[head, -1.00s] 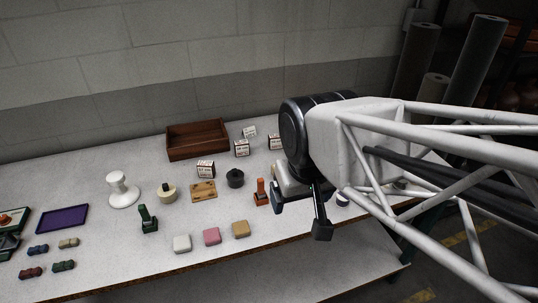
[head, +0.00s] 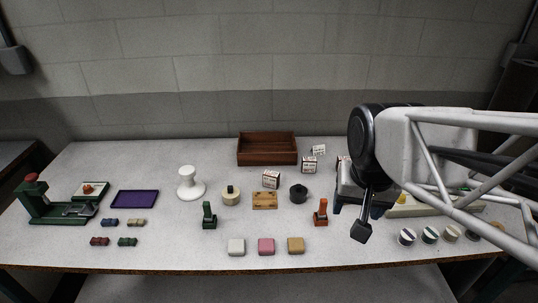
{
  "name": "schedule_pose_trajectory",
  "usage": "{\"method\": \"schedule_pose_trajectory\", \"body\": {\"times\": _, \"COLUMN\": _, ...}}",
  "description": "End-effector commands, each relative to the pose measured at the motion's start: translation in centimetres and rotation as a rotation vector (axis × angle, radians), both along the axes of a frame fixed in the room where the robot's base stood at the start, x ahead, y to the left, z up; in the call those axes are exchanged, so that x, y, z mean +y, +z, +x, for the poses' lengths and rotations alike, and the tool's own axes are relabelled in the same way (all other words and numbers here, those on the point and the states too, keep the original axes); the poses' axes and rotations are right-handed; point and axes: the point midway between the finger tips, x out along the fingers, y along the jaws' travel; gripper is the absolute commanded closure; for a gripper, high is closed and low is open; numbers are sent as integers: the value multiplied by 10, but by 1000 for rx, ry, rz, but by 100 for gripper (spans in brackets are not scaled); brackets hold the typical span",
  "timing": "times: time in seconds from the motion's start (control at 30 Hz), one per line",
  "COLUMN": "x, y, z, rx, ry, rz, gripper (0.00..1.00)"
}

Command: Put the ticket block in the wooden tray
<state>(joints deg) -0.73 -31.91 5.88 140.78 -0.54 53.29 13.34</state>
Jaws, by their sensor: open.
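The wooden tray (head: 267,158), dark brown and open-topped, stands at the back of the table near the wall. Several small whitish blocks with dark and red print are near it: one block (head: 271,179) in front of the tray, a second block (head: 309,164) to its right and a third block (head: 319,151) farther back. Another is partly hidden behind my arm. The print is too small to read, but these look like ticket blocks. My gripper (head: 350,219) is open and appears empty, above the table's right part, apart from the blocks.
An orange stamp (head: 321,214) is just left of my gripper. A black round tin (head: 298,194), a wooden plate (head: 265,201) and a white stand (head: 190,184) fill the middle. A green press (head: 45,203) and a purple tray (head: 135,199) are left. Round pots (head: 430,235) stand at right.

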Motion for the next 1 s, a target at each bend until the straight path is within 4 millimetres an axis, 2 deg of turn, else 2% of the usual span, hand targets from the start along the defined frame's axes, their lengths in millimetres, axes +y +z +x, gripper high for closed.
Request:
{"method": "schedule_pose_trajectory", "body": {"times": 0.27, "x": 13, "y": -1, "z": 67, "rx": 34, "ry": -261, "rz": 56, "gripper": 36}}
{"method": "schedule_pose_trajectory", "body": {"times": 0.57, "x": 32, "y": -14, "z": 140, "rx": 70, "ry": -555, "rz": 107, "gripper": 36}}
{"method": "schedule_pose_trajectory", "body": {"times": 1.0, "x": 66, "y": -57, "z": 244, "rx": 115, "ry": -993, "rz": 158, "gripper": 36}}
